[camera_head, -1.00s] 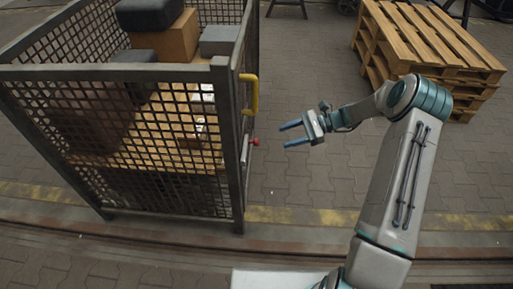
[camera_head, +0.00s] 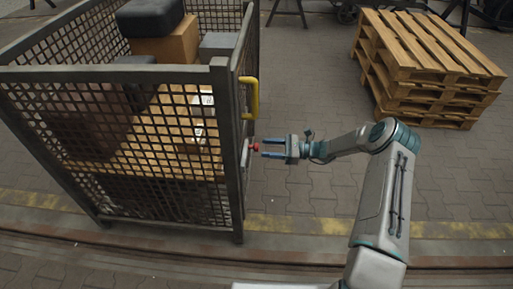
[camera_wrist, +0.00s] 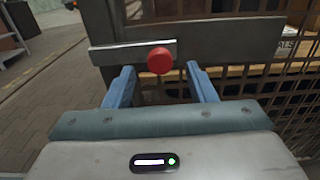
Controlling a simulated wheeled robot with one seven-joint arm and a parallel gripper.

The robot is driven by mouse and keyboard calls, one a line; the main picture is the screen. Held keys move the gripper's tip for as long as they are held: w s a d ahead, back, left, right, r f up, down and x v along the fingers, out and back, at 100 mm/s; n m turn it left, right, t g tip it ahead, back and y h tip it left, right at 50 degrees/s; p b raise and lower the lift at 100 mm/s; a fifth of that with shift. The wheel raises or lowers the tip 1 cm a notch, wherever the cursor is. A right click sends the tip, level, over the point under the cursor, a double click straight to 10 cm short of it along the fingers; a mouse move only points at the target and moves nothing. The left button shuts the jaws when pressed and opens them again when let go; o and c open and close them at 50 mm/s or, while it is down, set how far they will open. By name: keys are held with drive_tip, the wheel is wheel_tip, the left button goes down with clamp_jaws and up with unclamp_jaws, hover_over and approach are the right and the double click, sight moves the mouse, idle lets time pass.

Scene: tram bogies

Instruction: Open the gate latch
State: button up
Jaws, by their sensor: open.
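The gate latch is a flat grey bar (camera_wrist: 120,54) with a round red knob (camera_wrist: 160,60) near its end, on the side of the mesh cage. In the head view the red knob (camera_head: 256,147) sits low on the cage's right side, below the yellow handle (camera_head: 251,97). My gripper (camera_head: 263,148) is open, its blue fingers pointing left at the knob. In the wrist view the gripper (camera_wrist: 162,78) has one finger on each side of the knob, which lies slightly beyond the tips. I cannot tell whether the fingers touch it.
The mesh cage (camera_head: 233,150) holds boxes and a dark case (camera_head: 150,16). Stacked wooden pallets (camera_head: 425,70) stand at the back right. Paved floor (camera_head: 310,90) between cage and pallets is free. A yellow line (camera_head: 290,223) crosses the ground in front.

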sight(257, 147)
drive_tip(key=a, duration=0.5)
drive_tip(key=shift+w, duration=0.1)
drive_tip(key=shift+d, duration=0.1)
